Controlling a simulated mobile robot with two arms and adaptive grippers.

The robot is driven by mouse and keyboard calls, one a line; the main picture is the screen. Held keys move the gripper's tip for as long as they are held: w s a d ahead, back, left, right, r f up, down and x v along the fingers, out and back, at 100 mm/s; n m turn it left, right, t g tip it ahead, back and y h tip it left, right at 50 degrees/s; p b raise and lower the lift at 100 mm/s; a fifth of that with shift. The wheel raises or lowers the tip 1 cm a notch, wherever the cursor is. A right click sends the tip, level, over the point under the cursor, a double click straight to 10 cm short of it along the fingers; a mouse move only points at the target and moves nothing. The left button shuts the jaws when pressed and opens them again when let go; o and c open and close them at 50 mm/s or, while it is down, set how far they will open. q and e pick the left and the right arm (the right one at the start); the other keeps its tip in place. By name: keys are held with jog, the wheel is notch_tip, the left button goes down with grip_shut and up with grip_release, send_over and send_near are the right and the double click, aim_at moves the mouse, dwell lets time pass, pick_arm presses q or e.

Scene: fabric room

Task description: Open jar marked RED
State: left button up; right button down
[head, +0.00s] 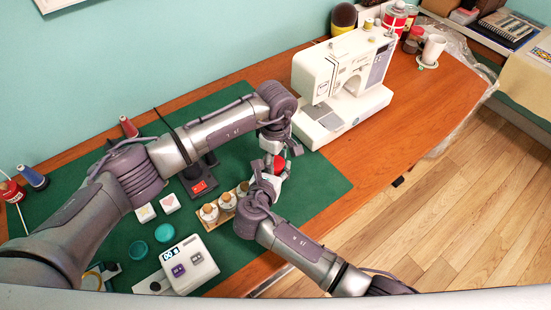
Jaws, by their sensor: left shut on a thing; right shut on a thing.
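A small jar with red on it (280,163) is between my two grippers, lifted near the end of a wooden rack (211,225). My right gripper (268,178) is shut on the jar's body from below. My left gripper (273,146) is shut at the jar's top, seemingly on its stopper. The fingers hide the stopper and the marking, so I cannot tell whether the stopper is seated. Several cork-topped jars (209,212) stand in the rack.
A white sewing machine (335,85) stands close to the right of the grippers. A white button box (188,265), teal round pieces (138,250) and thread spools (33,177) lie around the green mat (318,190). The mat's right part is clear.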

pick_arm(q)
jog(key=n, duration=0.7)
jog(key=o, duration=1.3)
